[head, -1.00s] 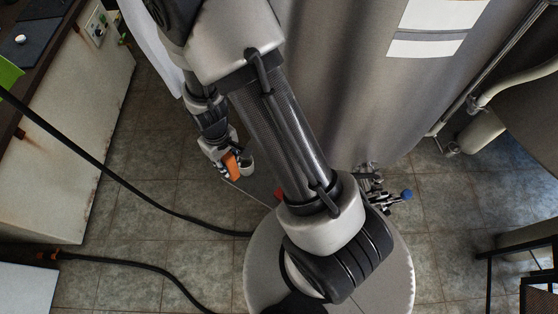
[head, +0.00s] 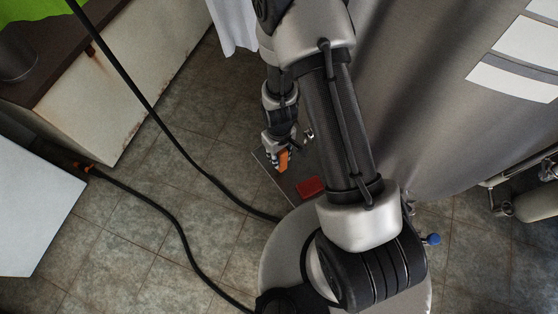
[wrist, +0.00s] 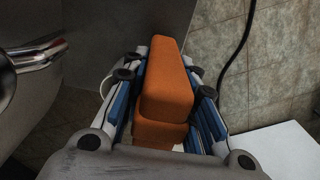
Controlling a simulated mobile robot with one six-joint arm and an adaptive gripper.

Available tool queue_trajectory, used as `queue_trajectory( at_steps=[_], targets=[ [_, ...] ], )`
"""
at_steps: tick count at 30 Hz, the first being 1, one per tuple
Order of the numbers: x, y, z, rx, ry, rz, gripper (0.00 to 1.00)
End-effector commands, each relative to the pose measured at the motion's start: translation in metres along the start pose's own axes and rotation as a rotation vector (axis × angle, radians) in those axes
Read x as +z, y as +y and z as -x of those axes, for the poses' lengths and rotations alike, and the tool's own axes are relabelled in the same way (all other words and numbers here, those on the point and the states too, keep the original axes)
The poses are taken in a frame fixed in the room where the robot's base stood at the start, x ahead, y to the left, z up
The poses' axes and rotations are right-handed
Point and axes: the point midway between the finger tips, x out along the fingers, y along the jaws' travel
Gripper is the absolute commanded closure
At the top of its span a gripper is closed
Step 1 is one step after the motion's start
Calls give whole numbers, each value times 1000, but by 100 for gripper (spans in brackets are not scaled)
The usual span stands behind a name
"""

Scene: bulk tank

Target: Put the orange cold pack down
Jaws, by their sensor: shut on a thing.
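The orange cold pack (wrist: 165,85) is between the blue-lined fingers of my gripper (wrist: 168,92) in the wrist view, and the gripper is shut on it. In the head view the gripper (head: 279,152) points down beside the steel tank, and the cold pack (head: 283,160) shows as a small orange patch at its fingertips. A dark flat plate (head: 268,163) lies below and around the gripper, with a red block (head: 310,187) on it. The gap between the pack and the plate cannot be judged.
The large steel tank (head: 420,110) fills the right side. A black hose (head: 150,118) runs down across the tiled floor (head: 165,205), and a second cable (head: 175,225) lies left of my base. A rusty white cabinet (head: 140,75) and a white surface (head: 35,210) stand at left.

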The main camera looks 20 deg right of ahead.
Motion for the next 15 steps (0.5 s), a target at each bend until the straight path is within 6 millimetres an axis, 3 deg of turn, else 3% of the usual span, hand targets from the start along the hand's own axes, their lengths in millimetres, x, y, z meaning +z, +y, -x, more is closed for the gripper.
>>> queue_trajectory(
  at_steps=[8,15],
  targets=[
    [1,0,-40,-1,-2,-2,100],
    [0,0,-40,0,0,-1,100]
  ],
)
